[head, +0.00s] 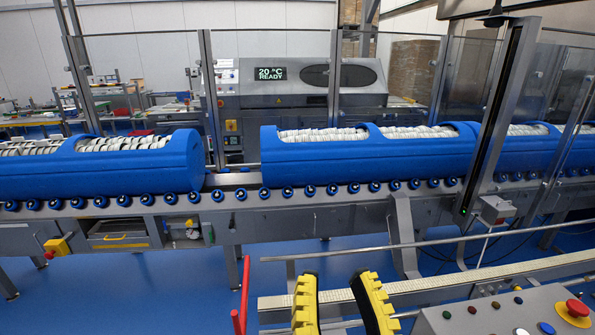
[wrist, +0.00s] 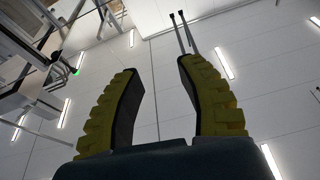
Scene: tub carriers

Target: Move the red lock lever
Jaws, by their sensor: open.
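The red lock lever (head: 243,295) stands at the bottom middle of the head view, a thin upright red bar with a shorter red piece at its lower left. Its lower end is cut off by the frame. My gripper (head: 338,284) has yellow ribbed fingers with dark inner pads and is open and empty. It points upward, to the right of the lever and apart from it. In the wrist view my gripper (wrist: 155,75) also shows open with nothing between the fingers. The lever does not show in the wrist view.
Blue tubs (head: 360,160) filled with white items rest on a roller conveyor (head: 300,205) behind. A metal rail (head: 430,244) and pale belt (head: 455,280) run right of the lever. A control panel (head: 500,315) with a red button stands at lower right. Blue floor is open left.

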